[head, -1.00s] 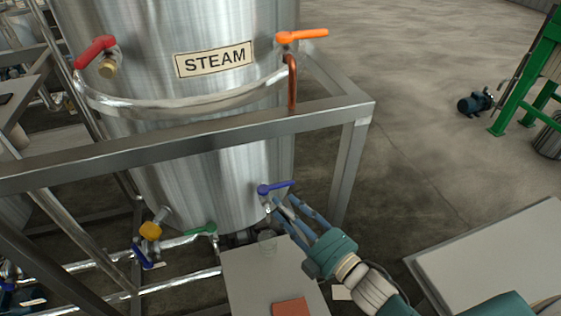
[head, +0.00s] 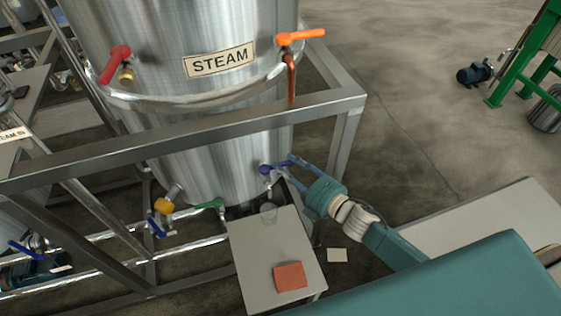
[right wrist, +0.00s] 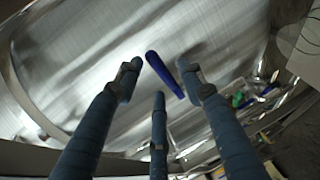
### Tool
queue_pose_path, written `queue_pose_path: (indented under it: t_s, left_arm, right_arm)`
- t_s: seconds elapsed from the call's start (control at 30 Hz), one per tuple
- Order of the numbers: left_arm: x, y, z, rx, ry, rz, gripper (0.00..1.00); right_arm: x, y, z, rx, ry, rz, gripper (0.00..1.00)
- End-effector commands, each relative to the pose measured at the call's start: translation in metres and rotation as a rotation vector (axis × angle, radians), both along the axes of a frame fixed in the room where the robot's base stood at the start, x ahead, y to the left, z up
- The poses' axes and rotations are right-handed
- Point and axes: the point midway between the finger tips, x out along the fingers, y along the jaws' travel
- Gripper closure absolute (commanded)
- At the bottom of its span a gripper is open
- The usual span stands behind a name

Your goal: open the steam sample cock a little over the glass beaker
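The steel tank labelled STEAM (head: 220,60) has a small cock with a blue lever (head: 267,169) low on its front right; the lever also shows in the right wrist view (right wrist: 163,73). A clear glass beaker (head: 268,212) stands on a grey stand top below the cock. My right gripper (head: 287,165) is at the lever from the right. In the right wrist view my fingers (right wrist: 160,85) are spread, with the lever between and just beyond them. My left gripper is out of view.
A steel frame bar (head: 200,133) crosses above the cock. A red lever (head: 116,63), an orange lever (head: 300,37), a yellow knob (head: 164,206) and a green lever (head: 209,204) are also on the tank. An orange-brown pad (head: 290,276) lies on the grey stand top (head: 250,250).

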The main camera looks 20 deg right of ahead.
Motion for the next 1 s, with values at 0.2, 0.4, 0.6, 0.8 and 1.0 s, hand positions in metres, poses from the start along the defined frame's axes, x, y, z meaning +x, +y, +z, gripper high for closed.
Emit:
queue_pose_path:
  t_s: [0.2, 0.4, 0.6, 0.8, 1.0]
  left_arm:
    - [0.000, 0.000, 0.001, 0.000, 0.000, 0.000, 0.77]
    - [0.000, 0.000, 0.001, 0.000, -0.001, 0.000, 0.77]
    - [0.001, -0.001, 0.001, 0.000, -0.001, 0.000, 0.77]
    - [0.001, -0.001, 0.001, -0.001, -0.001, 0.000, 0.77]
    - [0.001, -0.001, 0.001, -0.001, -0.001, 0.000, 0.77]
  right_arm:
    - [0.024, 0.011, -0.004, 0.000, 0.000, 0.000, 0.61]
    - [0.029, 0.014, -0.006, 0.000, 0.001, 0.000, 0.61]
    - [0.028, 0.013, -0.006, 0.001, 0.000, 0.000, 0.67]
    - [0.028, 0.013, -0.006, 0.001, 0.000, 0.000, 1.00]
    - [0.027, 0.014, -0.006, 0.003, 0.001, -0.006, 1.00]
